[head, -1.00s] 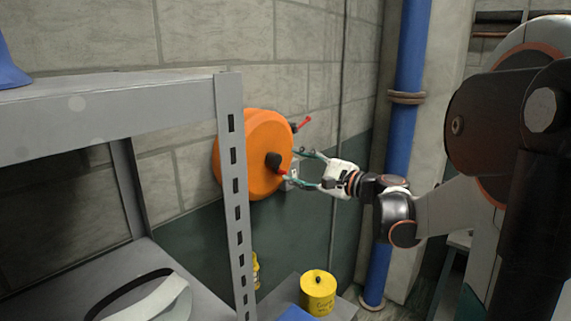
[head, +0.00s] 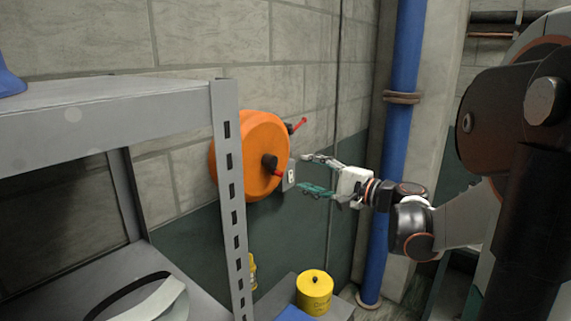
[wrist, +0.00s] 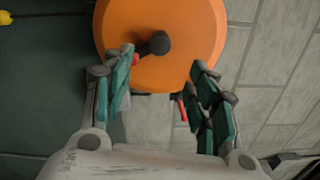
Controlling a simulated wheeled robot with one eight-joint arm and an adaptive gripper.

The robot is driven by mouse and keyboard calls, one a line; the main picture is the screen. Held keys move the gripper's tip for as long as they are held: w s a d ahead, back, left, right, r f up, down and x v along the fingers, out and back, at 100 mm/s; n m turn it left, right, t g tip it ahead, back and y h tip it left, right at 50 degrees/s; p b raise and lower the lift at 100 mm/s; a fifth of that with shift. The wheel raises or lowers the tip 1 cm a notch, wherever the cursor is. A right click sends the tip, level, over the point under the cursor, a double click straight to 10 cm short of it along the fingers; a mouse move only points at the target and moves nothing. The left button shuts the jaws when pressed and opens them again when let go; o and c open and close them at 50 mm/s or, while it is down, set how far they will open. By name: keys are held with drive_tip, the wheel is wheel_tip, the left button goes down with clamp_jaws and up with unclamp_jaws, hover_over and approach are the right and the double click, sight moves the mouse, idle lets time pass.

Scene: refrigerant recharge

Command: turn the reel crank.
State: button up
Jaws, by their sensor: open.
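The orange reel (head: 250,155) is mounted on the wall behind the shelf post. At its face sits the crank's black hub (head: 270,162) with a short red part (head: 277,173) beside it. My gripper (head: 303,173) is open and empty, to the right of the reel and apart from the crank. In the wrist view the reel (wrist: 190,30) fills the top, with the black hub (wrist: 158,42) between the spread fingers (wrist: 162,60). The left finger partly hides the red part. A red lever (head: 298,124) sticks out at the reel's upper right.
A grey metal shelf (head: 110,110) stands close at left; its slotted post overlaps the reel. A blue pipe (head: 400,120) runs up the wall behind my wrist. A yellow canister (head: 315,290) stands below. A wall plate (head: 290,175) is just behind the reel.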

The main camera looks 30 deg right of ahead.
sight(275, 162)
drive_tip(key=w+a+n+p, duration=0.1)
drive_tip(key=w+n+p, duration=0.1)
drive_tip(key=w+n, duration=0.2)
drive_tip(key=w+a+n+p, duration=0.1)
drive_tip(key=w+n, duration=0.3)
drive_tip(key=n, duration=0.6)
drive_tip(key=w+a+n+p, duration=0.2)
drive_tip(key=w+n+p, duration=0.1)
drive_tip(key=n, duration=0.3)
drive_tip(key=shift+w+a+n, duration=0.1)
drive_tip(key=shift+w+n, duration=0.3)
drive_tip(key=shift+w, duration=0.05)
drive_tip(key=shift+c, duration=0.6)
drive_tip(key=c, duration=1)
drive_tip(key=shift+o, duration=0.2)
